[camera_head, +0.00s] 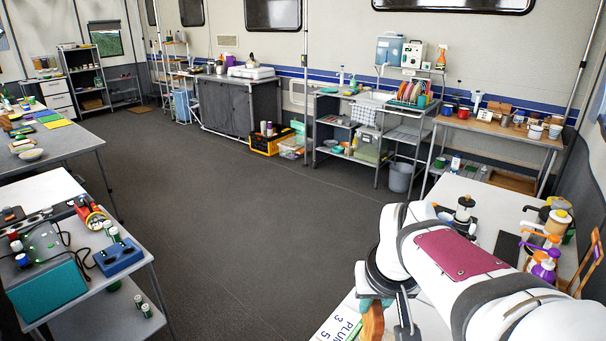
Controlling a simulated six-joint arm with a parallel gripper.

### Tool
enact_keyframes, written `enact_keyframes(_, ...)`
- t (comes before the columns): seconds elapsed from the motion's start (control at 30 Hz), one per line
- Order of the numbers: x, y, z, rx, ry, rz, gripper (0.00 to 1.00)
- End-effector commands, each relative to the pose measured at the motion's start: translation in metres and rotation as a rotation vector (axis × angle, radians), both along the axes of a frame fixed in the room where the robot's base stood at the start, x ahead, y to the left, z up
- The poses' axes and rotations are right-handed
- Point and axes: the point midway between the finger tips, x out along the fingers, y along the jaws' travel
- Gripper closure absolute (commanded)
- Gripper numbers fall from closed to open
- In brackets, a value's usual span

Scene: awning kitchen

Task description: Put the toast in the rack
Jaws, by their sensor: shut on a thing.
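My arm reaches in from the lower right over the near white table (466,187). My gripper (388,316) points down at the table's front left part, mostly covered by my own wrist. It is shut on a brown, upright piece that looks like the toast (373,320), of which only a narrow part shows. A teal thing (367,301) shows just beside it under the wrist; I cannot tell what it is. I cannot make out a toast rack; my arm hides much of this table. Whether the toast touches the table cannot be told.
A cluttered table with a teal box (48,292) is at left. The floor between is clear.

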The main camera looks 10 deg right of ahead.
Motion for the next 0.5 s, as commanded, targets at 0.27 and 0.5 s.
enact_keyframes(0.27,0.044,-0.01,-0.037,-0.013,0.007,-0.197,1.0)
enact_keyframes(0.5,0.075,-0.057,-0.084,-0.015,-0.001,-0.442,1.0)
